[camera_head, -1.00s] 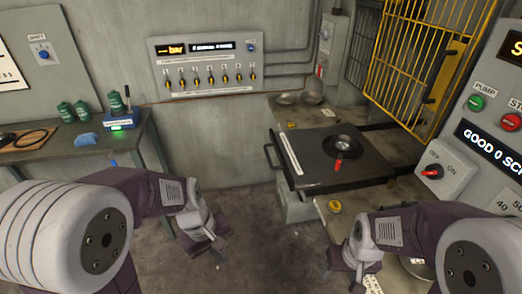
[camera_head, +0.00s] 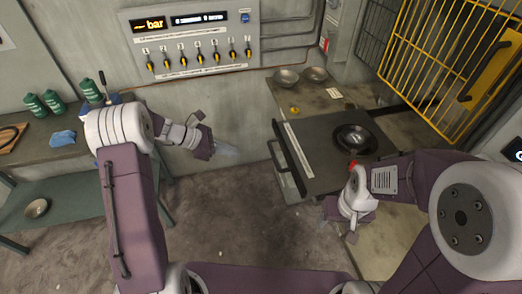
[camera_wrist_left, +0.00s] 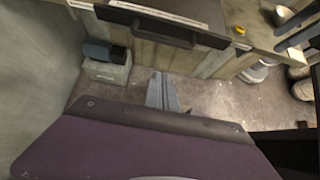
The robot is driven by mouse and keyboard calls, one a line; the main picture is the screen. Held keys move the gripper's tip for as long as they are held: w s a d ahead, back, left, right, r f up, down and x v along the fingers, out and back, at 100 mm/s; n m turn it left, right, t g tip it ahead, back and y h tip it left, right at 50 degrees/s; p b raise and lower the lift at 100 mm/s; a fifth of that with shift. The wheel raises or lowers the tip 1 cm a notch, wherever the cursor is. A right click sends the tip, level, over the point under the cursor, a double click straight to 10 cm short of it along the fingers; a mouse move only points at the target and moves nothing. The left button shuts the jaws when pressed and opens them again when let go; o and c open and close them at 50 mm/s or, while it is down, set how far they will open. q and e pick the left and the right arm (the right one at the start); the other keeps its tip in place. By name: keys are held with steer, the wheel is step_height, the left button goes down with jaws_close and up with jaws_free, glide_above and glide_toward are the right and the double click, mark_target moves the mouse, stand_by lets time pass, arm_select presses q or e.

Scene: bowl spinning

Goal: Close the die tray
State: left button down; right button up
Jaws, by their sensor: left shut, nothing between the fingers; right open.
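The die tray (camera_head: 312,170) is a dark flat slab that juts out at the right of centre, with a round die (camera_head: 354,139) on top. Its dark bar handle (camera_head: 278,167) is on its left edge; the handle also shows at the top of the left wrist view (camera_wrist_left: 150,32). My left gripper (camera_head: 226,153) is shut and empty, left of the handle and apart from it, pointing right. Its fingers show in the left wrist view (camera_wrist_left: 162,92). My right gripper (camera_head: 345,226) is open and empty near the tray's front right corner, and my right arm hides part of that corner.
A yellow cage door (camera_head: 450,65) stands at the right. Metal bowls (camera_head: 287,77) rest on the bench behind the tray. A green table (camera_head: 75,170) stands at the left. The valve panel (camera_head: 190,45) is on the wall. The floor left of the tray is clear.

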arm_select(q)
steer(key=w+d+r+p+x, duration=0.1)
steer(key=r+p+x, duration=0.1)
steer(key=x, duration=1.1)
arm_select(e)
steer(key=shift+w+a+r, duration=0.1)
steer(key=shift+w+r, duration=0.1)
steer(key=shift+r, duration=0.3)
steer(key=shift+w+a+r, duration=0.1)
steer(key=shift+w+r, duration=0.1)
steer(key=shift+r, duration=0.3)
arm_select(q)
steer(key=shift+d, duration=0.15)
